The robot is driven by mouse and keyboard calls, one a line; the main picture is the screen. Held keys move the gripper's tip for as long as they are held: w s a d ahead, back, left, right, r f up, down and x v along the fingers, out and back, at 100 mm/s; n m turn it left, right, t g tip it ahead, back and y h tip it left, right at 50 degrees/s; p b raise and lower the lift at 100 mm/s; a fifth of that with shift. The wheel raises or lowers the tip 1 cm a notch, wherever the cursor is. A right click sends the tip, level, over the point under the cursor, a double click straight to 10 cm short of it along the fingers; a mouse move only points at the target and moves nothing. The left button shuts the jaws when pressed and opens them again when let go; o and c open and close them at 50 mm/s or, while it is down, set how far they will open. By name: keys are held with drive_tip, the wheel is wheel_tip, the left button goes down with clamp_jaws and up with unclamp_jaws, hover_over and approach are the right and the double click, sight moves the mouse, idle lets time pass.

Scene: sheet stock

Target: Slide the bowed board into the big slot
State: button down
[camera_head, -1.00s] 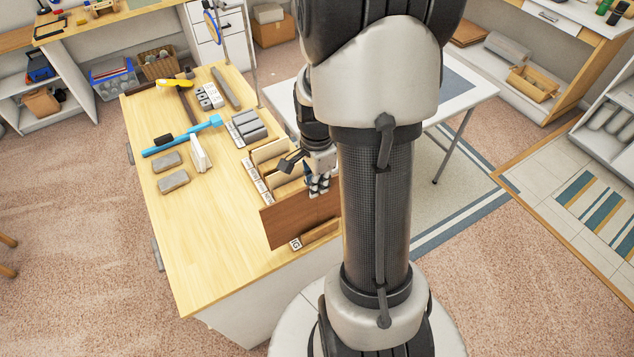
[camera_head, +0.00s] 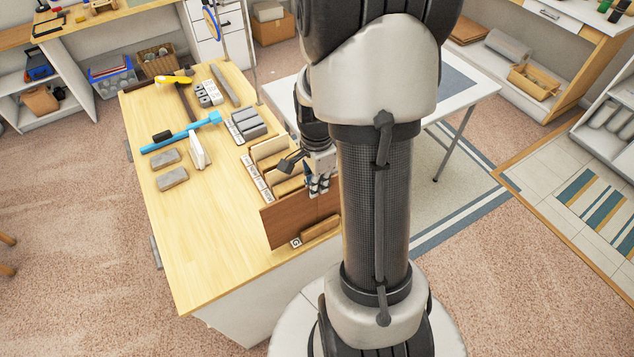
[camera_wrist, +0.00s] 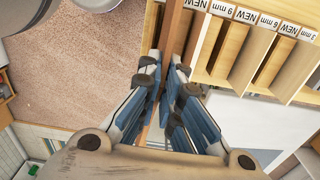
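The bowed board (camera_head: 288,222) is a brown sheet standing on edge at the near side of the slotted rack (camera_head: 262,153). My gripper (camera_head: 317,184) is at the board's upper edge, toward its right end. In the wrist view the board (camera_wrist: 174,28) runs as a narrow brown strip between the fingers of my gripper (camera_wrist: 168,82), which look shut on it. The rack (camera_wrist: 240,55) lies to its right there, with dividers and labels reading 3 mm, 6 mm and 9 mm. The big slot cannot be made out clearly; the board's lower part and my arm hide that area.
A wooden block or wall (camera_head: 320,228) and a small marked tag (camera_head: 296,243) are at the board's near side. Grey blocks (camera_head: 172,178), a white wedge (camera_head: 198,150) and a blue tool (camera_head: 180,138) lie left on the workbench (camera_head: 215,240). The bench's near left is clear.

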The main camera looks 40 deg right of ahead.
drive_tip(key=shift+f, duration=0.2)
drive_tip(key=c, duration=1.7)
unclamp_jaws()
drive_tip(key=shift+r+p, duration=3.15)
drive_tip(key=shift+r, duration=0.9)
